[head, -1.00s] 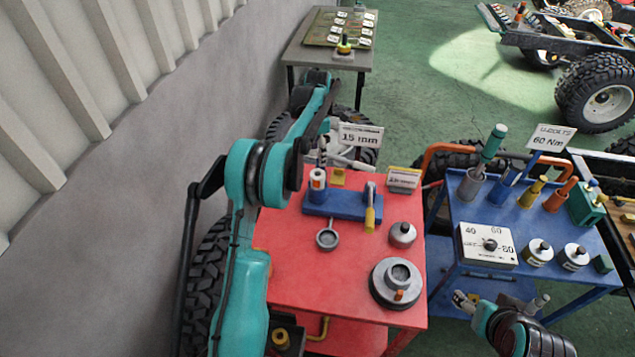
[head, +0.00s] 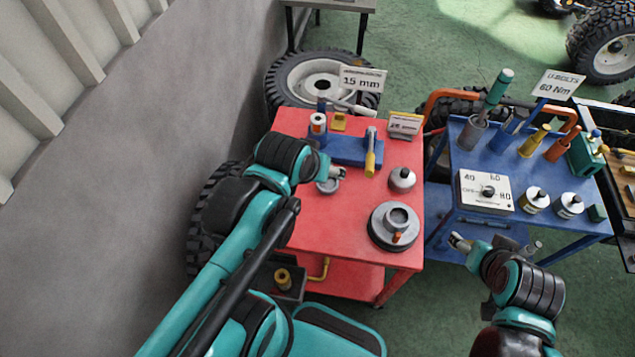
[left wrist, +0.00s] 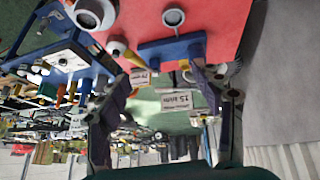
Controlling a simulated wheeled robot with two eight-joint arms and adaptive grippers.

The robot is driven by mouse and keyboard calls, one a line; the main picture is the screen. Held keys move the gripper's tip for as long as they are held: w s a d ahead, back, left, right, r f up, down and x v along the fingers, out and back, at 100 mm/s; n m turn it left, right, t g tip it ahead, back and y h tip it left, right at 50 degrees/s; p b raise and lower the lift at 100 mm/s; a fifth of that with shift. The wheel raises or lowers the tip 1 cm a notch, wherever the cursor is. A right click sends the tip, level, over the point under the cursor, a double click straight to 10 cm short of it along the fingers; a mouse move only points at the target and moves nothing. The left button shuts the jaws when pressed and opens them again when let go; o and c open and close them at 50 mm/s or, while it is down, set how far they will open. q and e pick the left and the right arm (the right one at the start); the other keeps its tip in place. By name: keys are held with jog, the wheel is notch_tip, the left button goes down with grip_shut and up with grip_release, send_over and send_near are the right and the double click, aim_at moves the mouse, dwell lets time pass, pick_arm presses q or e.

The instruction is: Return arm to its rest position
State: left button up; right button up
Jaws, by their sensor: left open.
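My left gripper (head: 338,173) is at the end of the teal left arm, over the left part of the red cart top (head: 300,225). It appears above or beside a small grey ring-ended part (head: 326,186), which it partly covers. In the left wrist view the two dark fingers (left wrist: 160,110) are spread apart with nothing between them. My right gripper (head: 462,242) is small at the front edge of the blue cart, and its jaw opening is unclear.
The blue cart (head: 463,150) stands right. A grey wall (head: 90,250) bounds the left.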

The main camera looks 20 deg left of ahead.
pick_arm(q)
jog(key=shift+s+d+f+m+t, duration=0.15)
jog(key=shift+s+f+m, duration=0.4)
jog(key=shift+s, duration=0.05)
jog(key=shift+s+d+f+m+t, duration=0.15)
jog(key=shift+s+f+m, duration=0.35)
jog(key=shift+s+m, duration=0.1)
notch_tip(320, 180, down, 11)
jog(key=b, duration=1.1)
jog(key=shift+f, duration=0.15)
